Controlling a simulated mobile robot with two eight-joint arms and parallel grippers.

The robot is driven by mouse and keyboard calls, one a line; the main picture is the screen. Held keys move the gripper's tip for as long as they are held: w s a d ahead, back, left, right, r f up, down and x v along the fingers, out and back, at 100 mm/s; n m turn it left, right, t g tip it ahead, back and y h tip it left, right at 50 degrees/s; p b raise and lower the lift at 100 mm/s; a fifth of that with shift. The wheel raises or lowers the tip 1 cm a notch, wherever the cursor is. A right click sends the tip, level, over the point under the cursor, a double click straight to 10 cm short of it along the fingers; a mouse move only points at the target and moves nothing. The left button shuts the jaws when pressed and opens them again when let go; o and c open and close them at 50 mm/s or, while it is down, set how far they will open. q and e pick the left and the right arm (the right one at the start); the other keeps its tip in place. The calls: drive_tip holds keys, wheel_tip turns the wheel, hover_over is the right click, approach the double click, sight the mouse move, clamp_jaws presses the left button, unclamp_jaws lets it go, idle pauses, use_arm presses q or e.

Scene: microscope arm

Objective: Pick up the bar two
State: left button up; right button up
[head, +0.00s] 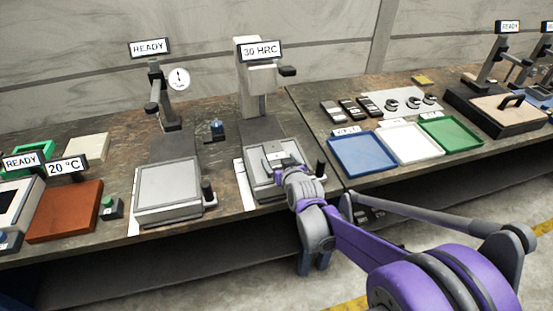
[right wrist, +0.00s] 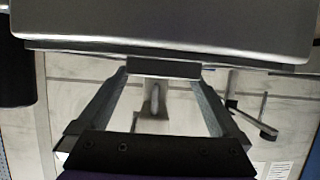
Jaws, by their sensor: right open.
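My right gripper (head: 280,155) reaches over the light plate (head: 262,182) of the machine whose display reads 30 HRC. It is open, its fingers (right wrist: 160,85) showing in the right wrist view. A small dark grey block (right wrist: 163,68) shows between the fingertips there; I cannot tell whether it is a bar or part of the machine. Three dark bars with pale tops lie on the bench to the right: a left one (head: 331,112), a middle one (head: 351,109) and a right one (head: 369,106). No bar number is readable. My left gripper is not in view.
Blue (head: 362,156), white (head: 410,144) and green (head: 450,135) trays stand in a row on the right bench. A machine with a dial gauge (head: 178,79) stands left of the 30 HRC machine (head: 251,100). A brown block (head: 64,212) lies far left.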

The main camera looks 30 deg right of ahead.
drive_tip(key=shift+x, duration=1.1)
drive_tip(key=shift+r, duration=0.1)
clamp_jaws()
